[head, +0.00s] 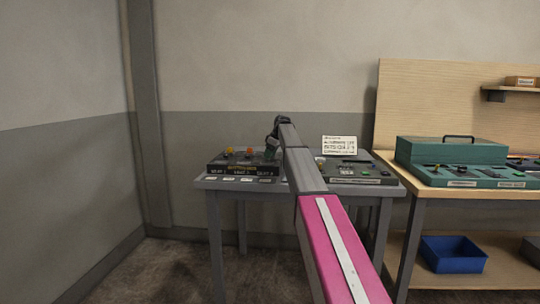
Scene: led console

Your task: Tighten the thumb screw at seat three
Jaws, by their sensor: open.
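A dark console block (243,166) with seat labels on its front stands on the left of the grey table. The screw at seat three is hidden or too small to make out behind my gripper. I cannot tell whether the fingers touch it.
My arm crosses the grey table (290,185). Right of it are a dark panel (350,170) with small controls and a white sign (339,145). A wooden bench (480,192) at right holds a green case (452,152); a blue bin (453,254) sits below.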

